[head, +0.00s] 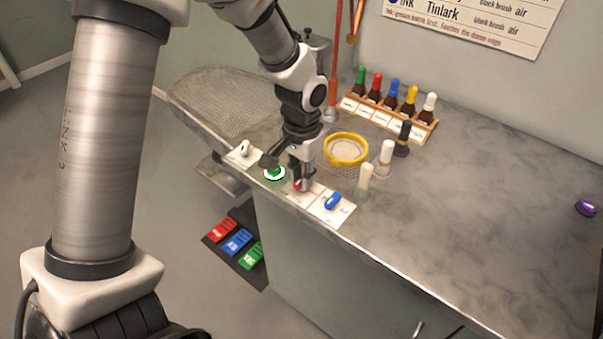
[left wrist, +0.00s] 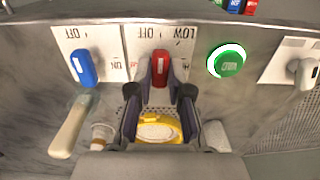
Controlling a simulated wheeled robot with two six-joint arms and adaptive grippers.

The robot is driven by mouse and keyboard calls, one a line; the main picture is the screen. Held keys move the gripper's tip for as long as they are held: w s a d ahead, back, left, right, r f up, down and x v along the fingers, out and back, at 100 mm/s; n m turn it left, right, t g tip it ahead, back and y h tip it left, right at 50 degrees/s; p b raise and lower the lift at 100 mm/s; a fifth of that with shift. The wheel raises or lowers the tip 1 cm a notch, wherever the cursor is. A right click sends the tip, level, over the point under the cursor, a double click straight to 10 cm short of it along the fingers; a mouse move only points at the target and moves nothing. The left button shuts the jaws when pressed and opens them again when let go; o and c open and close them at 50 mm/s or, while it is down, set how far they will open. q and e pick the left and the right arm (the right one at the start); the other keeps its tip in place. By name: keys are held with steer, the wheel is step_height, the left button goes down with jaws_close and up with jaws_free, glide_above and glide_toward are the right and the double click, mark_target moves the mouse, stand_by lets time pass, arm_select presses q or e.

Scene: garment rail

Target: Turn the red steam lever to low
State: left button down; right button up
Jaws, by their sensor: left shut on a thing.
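The red steam lever (left wrist: 161,68) stands on a white plate (left wrist: 186,40) marked OFF and LOW in the left wrist view. It points roughly along the line between the fingers; its exact setting is hard to read. My left gripper (left wrist: 160,85) is shut on the red lever, one finger on each side. In the head view my left gripper (head: 300,180) comes down over the plate at the counter's front edge and hides most of the red lever (head: 299,186). My right gripper is not in view.
A blue lever (head: 333,201) and a lit green button (head: 274,172) flank the red lever. A white lever (head: 243,148) is farther left. Pale handles (head: 365,180) and a yellow ring (head: 346,149) stand close behind. The counter's right side is mostly clear.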

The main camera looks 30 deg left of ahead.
arm_select(q)
steer(key=m+p, duration=0.5)
steer(key=p, duration=0.2)
steer(key=shift+s+r+m, duration=0.1)
steer(key=shift+r+m, duration=0.1)
steer(key=shift+m, duration=0.2)
steer(key=shift+f+m+p, duration=0.1)
steer(key=shift+m+p, duration=0.8)
steer(key=shift+p, duration=0.15)
steer(key=shift+f+m+p, duration=0.1)
steer(key=shift+m+p, duration=0.25)
steer(key=shift+m, duration=0.15)
steer(key=shift+f, duration=0.1)
steer(key=c, duration=1.1)
jaws_free()
